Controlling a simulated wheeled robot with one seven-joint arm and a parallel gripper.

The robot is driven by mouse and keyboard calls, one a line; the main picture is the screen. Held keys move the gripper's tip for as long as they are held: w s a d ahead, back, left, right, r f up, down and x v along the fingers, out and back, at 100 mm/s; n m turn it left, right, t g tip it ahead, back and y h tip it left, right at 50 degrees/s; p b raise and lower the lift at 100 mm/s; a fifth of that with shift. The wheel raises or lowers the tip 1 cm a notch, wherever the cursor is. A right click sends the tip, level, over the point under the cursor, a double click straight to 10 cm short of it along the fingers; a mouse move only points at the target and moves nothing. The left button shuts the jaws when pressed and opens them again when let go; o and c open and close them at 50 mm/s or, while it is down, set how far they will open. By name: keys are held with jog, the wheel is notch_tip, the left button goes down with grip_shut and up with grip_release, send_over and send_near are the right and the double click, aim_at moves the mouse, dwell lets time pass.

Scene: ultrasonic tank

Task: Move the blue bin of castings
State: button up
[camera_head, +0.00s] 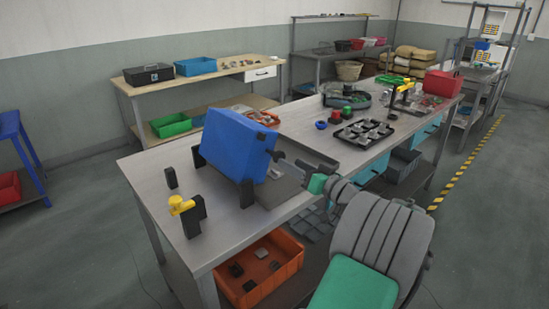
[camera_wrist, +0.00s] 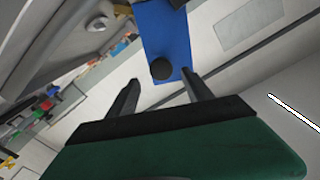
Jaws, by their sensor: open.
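A large blue box-shaped body (camera_head: 232,144) stands tilted on black supports on the near workbench (camera_head: 160,163); I cannot tell whether it is the bin of castings, and its inside is hidden. A round black knob (camera_wrist: 161,69) sticks out of its blue face (camera_wrist: 166,35) in the wrist view. My gripper (camera_head: 280,158) is open beside that face. In the wrist view its two fingertips (camera_wrist: 159,78) are apart, on either side of the knob and short of closing on it. A smaller blue bin (camera_head: 196,66) stands on the back bench, contents unclear.
A yellow-topped black fixture (camera_head: 184,208) and a small black block (camera_head: 171,178) stand at the bench's near left. A black tray of metal parts (camera_head: 346,137) lies further right. An orange bin (camera_head: 295,263) is underneath. The bench's left front is mostly clear.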

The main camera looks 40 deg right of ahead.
jog(key=w+p, duration=0.1)
jog(key=w, duration=0.5)
jog(key=shift+w+a, duration=0.15)
jog(key=shift+c, duration=0.5)
grip_shut()
